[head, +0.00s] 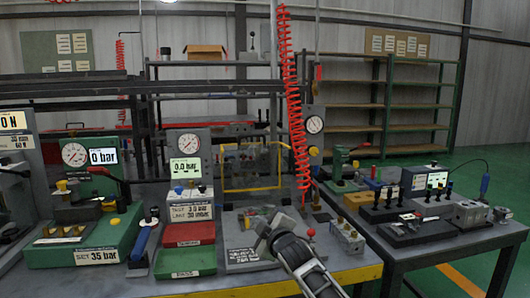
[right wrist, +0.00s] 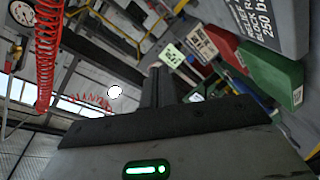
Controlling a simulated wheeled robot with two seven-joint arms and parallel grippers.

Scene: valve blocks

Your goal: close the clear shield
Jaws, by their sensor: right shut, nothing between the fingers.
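The clear shield (head: 252,168) is a see-through panel with a yellow frame. It stands upright, raised, behind the station at the middle of the bench in the head view. A grey base plate (head: 243,256) with printed text lies in front of it. My right gripper (head: 262,222) is over this station, in front of and below the shield, and hides part of what is on the plate. In the right wrist view its dark fingers (right wrist: 158,84) are together with nothing between them. I cannot tell whether the gripper touches anything. My left gripper is not in view.
A red coiled hose (head: 293,110) hangs just right of the shield. A metal valve block (head: 346,236) stands right of my arm. A second bench (head: 440,241) carries more blocks.

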